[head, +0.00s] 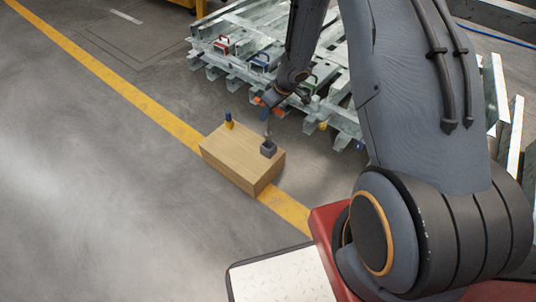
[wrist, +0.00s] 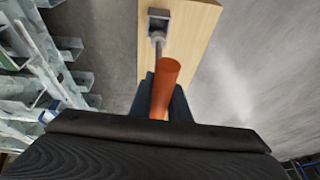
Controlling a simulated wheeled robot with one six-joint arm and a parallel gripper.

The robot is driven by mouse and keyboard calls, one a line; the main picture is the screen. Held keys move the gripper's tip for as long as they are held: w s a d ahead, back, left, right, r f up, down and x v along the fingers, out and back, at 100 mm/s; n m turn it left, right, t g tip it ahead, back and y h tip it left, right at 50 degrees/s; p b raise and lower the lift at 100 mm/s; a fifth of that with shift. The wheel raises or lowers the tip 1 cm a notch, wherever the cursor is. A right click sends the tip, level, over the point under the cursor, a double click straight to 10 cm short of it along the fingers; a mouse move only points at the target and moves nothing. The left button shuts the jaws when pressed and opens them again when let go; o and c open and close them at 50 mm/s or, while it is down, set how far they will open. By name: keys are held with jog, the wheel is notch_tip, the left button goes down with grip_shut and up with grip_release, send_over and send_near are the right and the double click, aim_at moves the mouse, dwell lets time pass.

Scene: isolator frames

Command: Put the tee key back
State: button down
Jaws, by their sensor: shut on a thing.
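The tee key has an orange handle (wrist: 166,82) and a thin grey metal shaft (wrist: 158,48). My gripper (head: 271,98) is shut on the orange handle; in the wrist view the dark fingers (wrist: 163,98) close on both sides of it. The shaft points down to a small grey square holder (head: 268,149) on top of a wooden block (head: 232,155). The holder also shows in the wrist view (wrist: 158,14). The shaft's lower end meets the holder's opening in both views; I cannot tell how deep it sits.
A blue and yellow item (head: 229,121) stands on the block's far left corner. Galvanised steel frames (head: 335,105) lie behind and right of the block, with red (head: 222,45), blue (head: 260,62) and green items on them. A yellow floor line (head: 130,88) runs under the block. The floor at left is clear.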

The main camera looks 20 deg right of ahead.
aim_at(267, 132)
notch_tip(267, 132, down, 10)
jog(key=b, duration=0.5)
jog(key=shift+f, duration=0.2)
jog(key=c, duration=1.7)
grip_release()
